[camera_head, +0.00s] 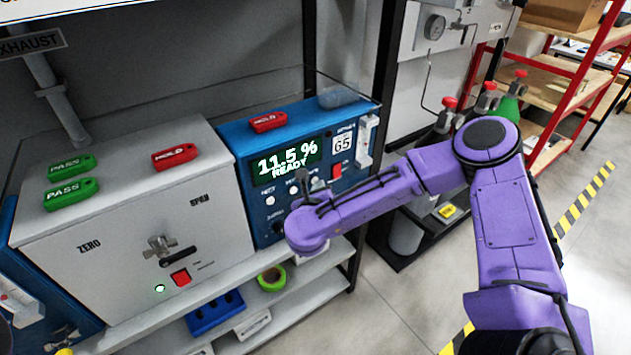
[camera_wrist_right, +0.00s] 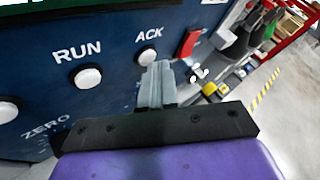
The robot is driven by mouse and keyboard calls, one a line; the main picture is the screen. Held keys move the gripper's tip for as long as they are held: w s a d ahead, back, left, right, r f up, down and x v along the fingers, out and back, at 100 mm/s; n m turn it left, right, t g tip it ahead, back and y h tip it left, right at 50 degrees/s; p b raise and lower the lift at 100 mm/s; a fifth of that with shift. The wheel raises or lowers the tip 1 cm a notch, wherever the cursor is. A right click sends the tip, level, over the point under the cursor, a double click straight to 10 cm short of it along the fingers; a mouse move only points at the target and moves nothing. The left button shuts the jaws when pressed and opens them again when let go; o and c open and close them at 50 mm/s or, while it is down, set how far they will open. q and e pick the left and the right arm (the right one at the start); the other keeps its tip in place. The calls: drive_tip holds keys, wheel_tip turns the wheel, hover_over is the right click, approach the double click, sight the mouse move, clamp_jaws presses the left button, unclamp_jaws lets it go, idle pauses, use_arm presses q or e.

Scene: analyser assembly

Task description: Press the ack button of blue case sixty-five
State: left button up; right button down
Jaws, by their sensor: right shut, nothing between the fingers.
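The blue case (camera_head: 232,137) with the number plate 65 (camera_head: 343,143) stands on the bench right of the grey case. Its display (camera_head: 288,160) reads 11.5 % READY. In the right wrist view, the white ACK button (camera_wrist_right: 148,56) shows below its ACK label, partly hidden by my fingertips. My right gripper (camera_wrist_right: 158,68) is shut and empty, its tips right at the button's lower edge in the picture; I cannot tell whether they touch it. In the head view my purple right arm covers part of the panel. My left gripper is not in view.
The RUN button (camera_wrist_right: 88,77) sits left of ACK, and a red switch (camera_wrist_right: 189,42) sits to its right. A grey case (camera_head: 110,262) stands left, with green PASS tags and a red HOLD tag on top. Another red HOLD tag (camera_head: 268,121) lies on the blue case.

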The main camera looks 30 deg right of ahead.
drive_tip(key=shift+s, duration=0.65)
drive_tip(key=s+p, duration=0.1)
drive_tip(key=s, duration=0.4)
drive_tip(key=shift+d, duration=0.2)
idle(0.6)
drive_tip(key=s+a+f+n+g+y, duration=0.1)
drive_tip(key=s+a+f+n+y, duration=0.3)
drive_tip(key=f+n, duration=0.55)
drive_tip(key=s+a+f+n+g+y, duration=0.25)
drive_tip(key=s+f+n, duration=0.3)
drive_tip(key=n, duration=0.65)
drive_tip(key=s+d+f+n+g, duration=0.2)
drive_tip(key=s+f+n, duration=0.3)
drive_tip(key=s, duration=0.4)
drive_tip(key=s+d+f+n+g, duration=0.2)
drive_tip(key=s+f+n, duration=0.3)
drive_tip(key=s, duration=0.4)
drive_tip(key=shift+s+d+f+g+h+b, duration=0.2)
drive_tip(key=shift+s+d+g+h+b, duration=0.15)
drive_tip(key=shift+d, duration=0.45)
